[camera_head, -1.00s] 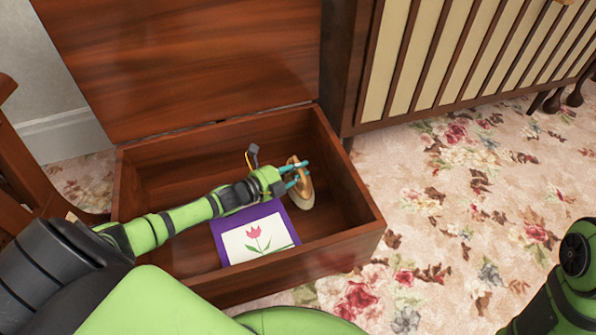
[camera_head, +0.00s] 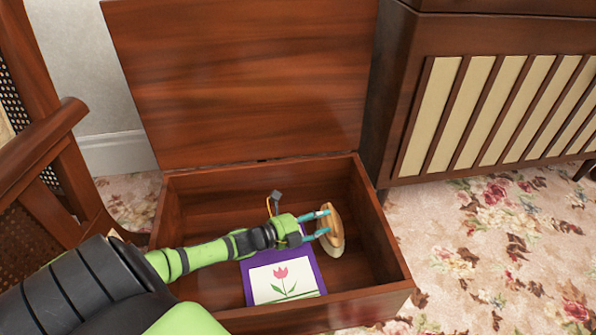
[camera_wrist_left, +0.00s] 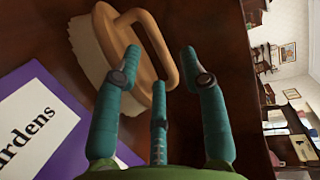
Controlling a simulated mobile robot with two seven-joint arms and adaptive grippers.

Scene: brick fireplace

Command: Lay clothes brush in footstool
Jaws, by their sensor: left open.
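The footstool (camera_head: 363,300) is an open wooden box with its lid raised at the back. The clothes brush (camera_head: 334,240), tan with pale bristles and a loop handle, is inside it toward the right side, tilted on edge. My left gripper (camera_head: 324,222) is inside the box with its teal fingers open at the brush. In the left wrist view the brush (camera_wrist_left: 104,42) is just beyond the fingers, its handle in front of the gap between them. I cannot tell whether a finger touches it. My right gripper is out of view.
A purple and white book with a tulip (camera_head: 283,277) lies in the box, partly under my left gripper. A small dark item (camera_head: 276,196) with a yellow part is behind the gripper. A slatted cabinet (camera_head: 490,110) stands at right, a wooden chair (camera_head: 45,150) at left.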

